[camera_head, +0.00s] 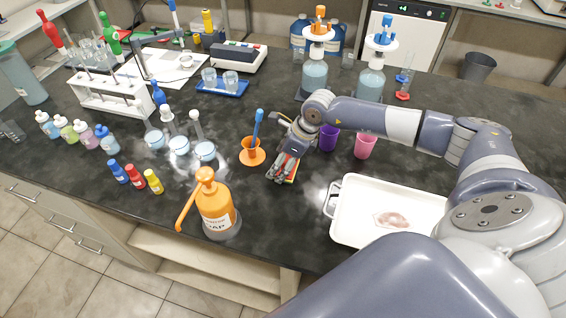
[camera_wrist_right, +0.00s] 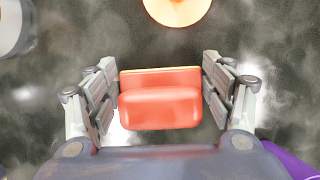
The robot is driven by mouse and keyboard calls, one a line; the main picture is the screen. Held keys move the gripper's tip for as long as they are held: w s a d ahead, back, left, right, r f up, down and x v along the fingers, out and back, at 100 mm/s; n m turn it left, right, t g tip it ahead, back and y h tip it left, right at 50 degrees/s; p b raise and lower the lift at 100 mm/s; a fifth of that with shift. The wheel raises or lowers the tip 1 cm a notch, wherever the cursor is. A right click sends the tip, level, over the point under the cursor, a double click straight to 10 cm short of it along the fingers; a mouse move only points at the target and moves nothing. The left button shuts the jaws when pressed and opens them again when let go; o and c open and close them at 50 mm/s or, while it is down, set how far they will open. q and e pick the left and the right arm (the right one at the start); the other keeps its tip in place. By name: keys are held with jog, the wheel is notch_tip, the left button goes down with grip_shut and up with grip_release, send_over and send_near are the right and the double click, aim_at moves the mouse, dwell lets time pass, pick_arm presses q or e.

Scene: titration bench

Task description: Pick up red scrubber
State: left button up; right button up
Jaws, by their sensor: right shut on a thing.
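The red scrubber (camera_wrist_right: 160,105) is between the two fingers of my right gripper (camera_wrist_right: 160,98) in the right wrist view. It is a red block with a thin orange edge at its far side. In the head view, my right gripper (camera_head: 284,170) points down at the black bench, and the red scrubber (camera_head: 291,178) shows only in part beside the fingers. My right gripper is shut on the scrubber. Whether the scrubber touches the bench cannot be told. My left gripper is not in view.
An orange cup with a blue tool (camera_head: 252,152) stands just left of my right gripper. Purple (camera_head: 329,137) and pink (camera_head: 366,146) cups stand to its right. A white tray (camera_head: 345,222) and an orange soap bottle (camera_head: 217,208) are nearer the front. Bare bench lies between them.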

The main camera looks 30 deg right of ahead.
notch_tip(320, 180, up, 3)
jog(key=shift+w+r+b, duration=0.1)
jog(key=shift+r+b, duration=0.05)
jog(key=shift+b, duration=0.85)
jog(key=s+a+b, duration=0.1)
jog(key=s+a, duration=0.2)
jog(key=s+a+r+b, duration=0.1)
jog(key=s+a+b, duration=0.1)
jog(key=s+a, duration=0.2)
jog(key=s+a+b, duration=0.1)
jog(key=s+a, duration=0.2)
jog(key=shift+s+a+r, duration=0.15)
jog(key=shift+s+a, duration=0.1)
jog(key=shift+s, duration=0.15)
jog(key=shift+s+a+r, duration=0.1)
jog(key=shift+s+a, duration=0.25)
jog(key=shift+s, duration=0.1)
jog(key=o, duration=0.5)
jog(key=c, duration=0.4)
